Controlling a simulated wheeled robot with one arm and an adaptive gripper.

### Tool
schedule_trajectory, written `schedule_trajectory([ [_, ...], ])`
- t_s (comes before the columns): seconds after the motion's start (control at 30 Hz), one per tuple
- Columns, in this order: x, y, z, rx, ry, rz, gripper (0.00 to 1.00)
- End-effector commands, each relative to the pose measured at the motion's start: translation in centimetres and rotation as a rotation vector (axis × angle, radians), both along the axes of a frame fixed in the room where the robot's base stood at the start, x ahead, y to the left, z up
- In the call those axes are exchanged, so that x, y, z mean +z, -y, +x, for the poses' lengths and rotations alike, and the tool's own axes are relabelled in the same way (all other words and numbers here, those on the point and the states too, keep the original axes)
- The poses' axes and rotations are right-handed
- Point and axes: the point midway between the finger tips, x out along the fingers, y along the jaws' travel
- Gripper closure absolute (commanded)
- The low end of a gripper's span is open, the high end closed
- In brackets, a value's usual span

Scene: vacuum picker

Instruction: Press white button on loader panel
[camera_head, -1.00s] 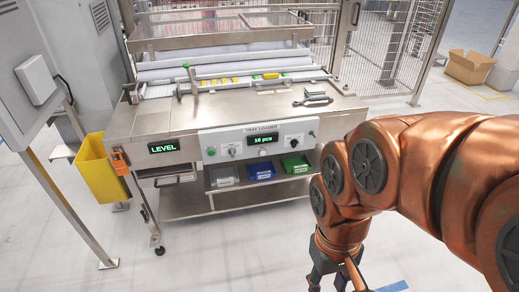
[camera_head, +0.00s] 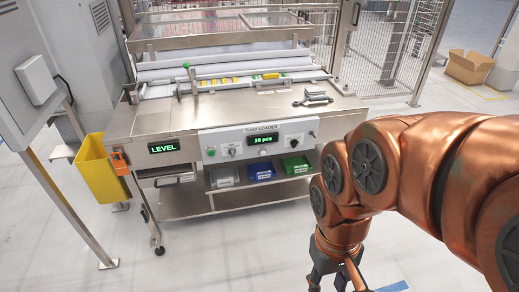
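The loader panel (camera_head: 222,141) is a pale strip on the front of the steel loader table, left of the picture's middle. It carries a dark display (camera_head: 261,140) reading "16 pcs", a green button (camera_head: 211,153) at its left end and dark knobs (camera_head: 293,142) on both sides of the display. The controls are too small to tell for sure which one is the white button. My gripper (camera_head: 337,281) hangs at the bottom edge, right of the middle, in front of and well apart from the panel. Its fingertips are cut off by the frame.
Below the panel, a shelf holds grey (camera_head: 224,176), blue (camera_head: 260,171) and green (camera_head: 296,165) bins. A grey cabinet (camera_head: 35,80) is at far left. Light floor (camera_head: 230,245) lies clear before the table.

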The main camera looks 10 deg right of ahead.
Motion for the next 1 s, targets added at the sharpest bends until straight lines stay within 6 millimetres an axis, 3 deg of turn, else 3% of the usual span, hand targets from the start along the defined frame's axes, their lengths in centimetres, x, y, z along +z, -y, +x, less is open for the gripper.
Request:
schedule_trajectory([
  [0.37, 0.0, 0.0, 0.0, 0.0, 0.0, 0.0, 0.6],
  [0.77, 0.0, 0.0, 0.0, 0.0, 0.0, 0.0, 1.0],
  [1.0, 0.0, 0.0, 0.0, 0.0, 0.0, 0.0, 1.0],
])
